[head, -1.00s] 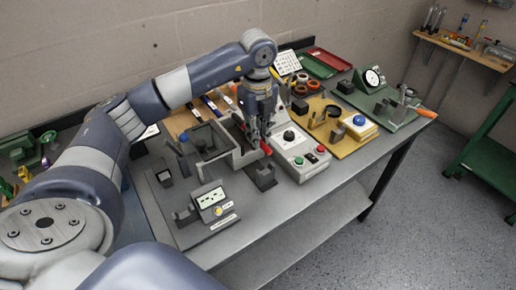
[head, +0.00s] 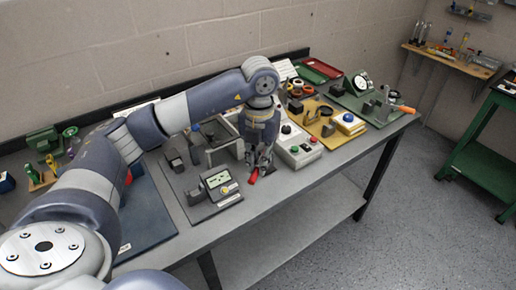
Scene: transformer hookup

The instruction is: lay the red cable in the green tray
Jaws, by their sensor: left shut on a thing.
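The green tray (head: 309,74) lies at the back of the bench, beside the red tray, and looks empty. My left gripper (head: 258,172) points down near the bench's front edge, between the grey meter panel and the white control box. It is shut on a small red piece (head: 254,177) at its fingertips, which looks like part of the red cable. The rest of the cable is hidden or too small to make out. The green tray is well behind and to the right of the gripper. My right gripper is not in view.
The white control box (head: 300,155) stands just right of the gripper, the meter panel (head: 221,190) to its left. A yellow fixture (head: 325,122) and a green gauge fixture (head: 380,108) stand farther right. The red tray (head: 327,67) adjoins the green one.

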